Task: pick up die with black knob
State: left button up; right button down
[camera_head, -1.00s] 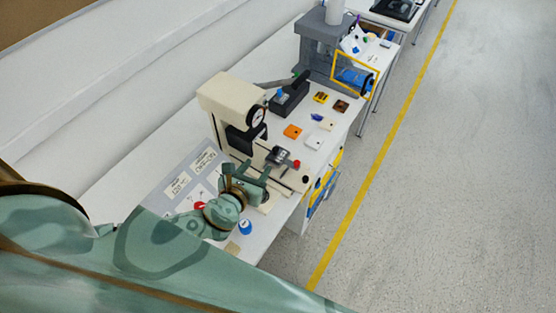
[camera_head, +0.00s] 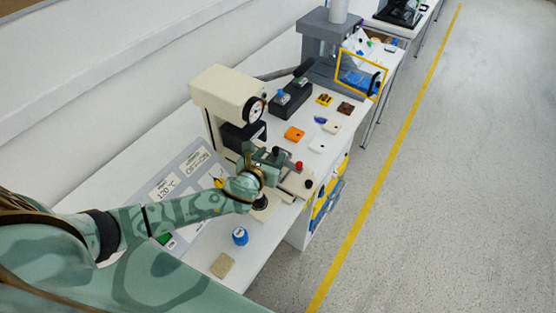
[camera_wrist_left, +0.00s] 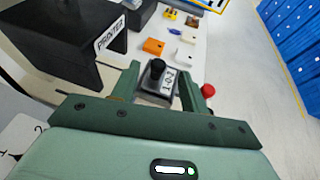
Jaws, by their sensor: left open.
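The die with the black knob (camera_wrist_left: 156,82) shows in the left wrist view as a dark grey block with a light label on its face and a round black knob. It lies between the two green fingers of my left gripper (camera_wrist_left: 160,88), which is open around it. I cannot tell whether a finger touches it. In the head view my left gripper (camera_head: 264,162) is at the foot of the beige press, and the die there is mostly hidden by it. My right gripper is in no view.
The beige press (camera_head: 222,88) stands just behind my gripper. A red knob (camera_wrist_left: 208,90) is close to the right finger. Orange (camera_head: 294,134) and white (camera_head: 317,146) blocks lie beyond. A blue-capped item (camera_head: 240,236) and a tan square (camera_head: 222,265) lie nearer me.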

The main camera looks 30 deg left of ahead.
aim_at(274, 152)
pick_arm(q)
jog(key=b+x, duration=0.1)
jog(key=x, duration=0.1)
jog(key=b+x, duration=0.2)
jog(key=shift+a+f, duration=0.15)
jog(key=shift+f, duration=0.2)
jog(key=shift+w, duration=0.15)
jog(key=shift+r, duration=0.2)
grip_shut()
